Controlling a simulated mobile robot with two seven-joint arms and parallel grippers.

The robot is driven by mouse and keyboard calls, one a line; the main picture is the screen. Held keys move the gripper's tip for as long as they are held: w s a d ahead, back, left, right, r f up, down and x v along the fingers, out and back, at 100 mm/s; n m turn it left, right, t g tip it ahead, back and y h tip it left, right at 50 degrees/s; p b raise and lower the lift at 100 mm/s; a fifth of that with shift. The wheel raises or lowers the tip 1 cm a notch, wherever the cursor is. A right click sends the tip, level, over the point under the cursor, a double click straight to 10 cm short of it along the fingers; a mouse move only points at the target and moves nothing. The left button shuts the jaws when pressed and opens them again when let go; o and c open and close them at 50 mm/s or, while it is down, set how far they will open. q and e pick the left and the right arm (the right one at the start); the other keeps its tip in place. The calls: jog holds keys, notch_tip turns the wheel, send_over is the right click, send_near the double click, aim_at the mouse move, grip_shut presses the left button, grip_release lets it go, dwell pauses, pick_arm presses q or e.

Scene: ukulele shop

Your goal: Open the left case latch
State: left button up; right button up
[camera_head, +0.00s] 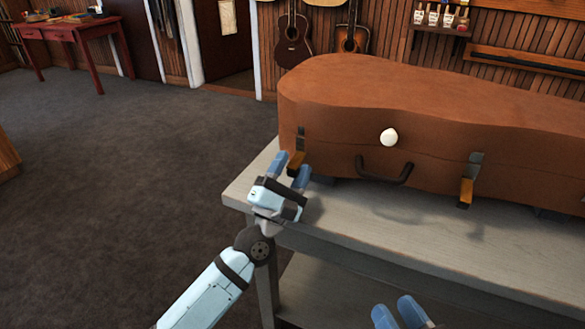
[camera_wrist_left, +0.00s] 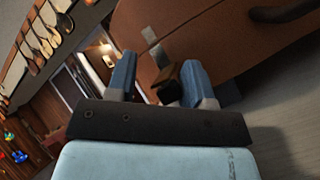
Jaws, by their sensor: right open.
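A brown guitar-shaped case (camera_head: 430,100) lies closed on a grey bench. Its left latch (camera_head: 297,160) has an orange-brown tab below a dark plate, near the case's left front corner. My left gripper (camera_head: 291,169) is open at this latch. In the left wrist view, the latch tab (camera_wrist_left: 167,80) shows between the spread blue fingers of my left gripper (camera_wrist_left: 161,78), nearer the right finger. I cannot tell whether a finger touches it. My right gripper (camera_head: 397,314) is open and empty at the bottom edge, low in front of the bench, only its fingertips showing.
The grey bench (camera_head: 440,245) has a bare strip in front of the case. Open carpet lies to the left; a red table (camera_head: 75,30) stands far back.

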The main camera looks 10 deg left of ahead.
pick_arm(q)
jog(key=shift+a, duration=0.15)
jog(key=shift+s+a+f, duration=0.2)
jog(key=shift+s+f, duration=0.1)
jog(key=shift+s, duration=0.05)
jog(key=v, duration=1.2)
jog(key=shift+s+f, duration=0.2)
jog(key=shift+s, duration=0.1)
